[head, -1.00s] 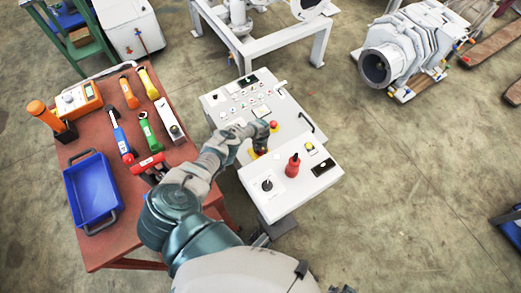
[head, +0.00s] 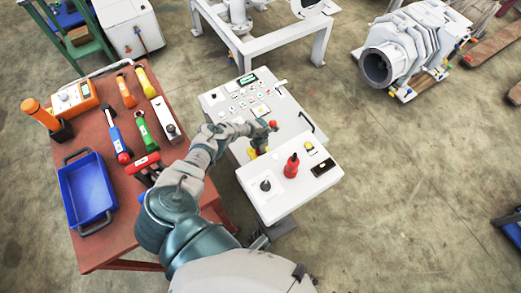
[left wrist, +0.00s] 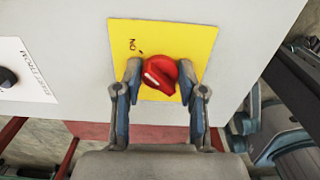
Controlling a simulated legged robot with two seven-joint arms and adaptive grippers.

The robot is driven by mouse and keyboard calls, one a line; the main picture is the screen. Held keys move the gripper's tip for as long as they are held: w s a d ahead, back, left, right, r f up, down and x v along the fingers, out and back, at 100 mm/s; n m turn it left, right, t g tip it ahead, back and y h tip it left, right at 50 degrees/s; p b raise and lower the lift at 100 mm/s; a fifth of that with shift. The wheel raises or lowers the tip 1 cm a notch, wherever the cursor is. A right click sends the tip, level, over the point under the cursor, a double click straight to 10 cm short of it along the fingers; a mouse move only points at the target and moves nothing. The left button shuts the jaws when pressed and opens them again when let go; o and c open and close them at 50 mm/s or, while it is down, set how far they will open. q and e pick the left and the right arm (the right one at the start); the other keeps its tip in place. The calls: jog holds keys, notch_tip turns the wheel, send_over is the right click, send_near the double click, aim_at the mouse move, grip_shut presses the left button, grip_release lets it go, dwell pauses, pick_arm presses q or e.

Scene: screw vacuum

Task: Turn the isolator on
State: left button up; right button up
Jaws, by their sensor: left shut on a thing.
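The isolator is a red rotary knob (left wrist: 160,73) with a white pointer mark on a yellow plate (left wrist: 190,38). The word ON is printed on the plate, above and left of the knob. The pointer mark lies at the knob's left side, not clearly lined up with ON. In the left wrist view my left gripper (left wrist: 160,85) has one finger on each side of the knob and is shut on it. In the head view my left gripper (head: 262,138) is over the console (head: 245,180), hiding the knob and much of the yellow plate. My right gripper is not in view.
A red table (head: 110,245) to the left holds a blue bin (head: 88,190) and several tools. Open floor lies to the right.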

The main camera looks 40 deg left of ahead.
pick_arm(q)
jog(key=shift+s+f+m, duration=0.1)
jog(key=shift+s+m, duration=0.15)
jog(key=shift+m, duration=0.05)
jog(key=shift+a, duration=0.1)
jog(key=o, duration=1.1)
jog(key=shift+o, duration=0.2)
jog(key=shift+r, duration=0.2)
jog(key=shift+w+r, duration=0.1)
jog(key=shift+r, duration=0.05)
notch_tip(320, 180, up, 12)
jog(key=shift+f, duration=0.25)
